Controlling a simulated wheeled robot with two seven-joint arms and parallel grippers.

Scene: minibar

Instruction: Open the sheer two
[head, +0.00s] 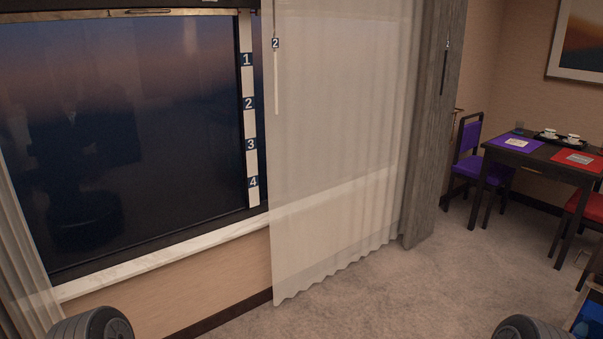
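The sheer with the tag "2" is a pale, translucent curtain (340,130) hanging in folds over the right part of the window. Its white wand (276,85) hangs near its left edge, with the blue "2" tag (275,43) near the top of the wand. The sheer's lower hem reaches close to the carpet. Another pale sheer (22,255) hangs at the far left edge of the picture. Neither gripper is in view; only dark rounded parts of my arms show at the bottom left and bottom right.
Dark window glass (120,130) fills the left, with a strip of tags 1 to 4 (250,125) beside the sheer. A white sill (160,262) runs below. A grey drape (432,130) hangs to the right. A table (545,152) and chairs stand at right; carpet (400,290) is clear.

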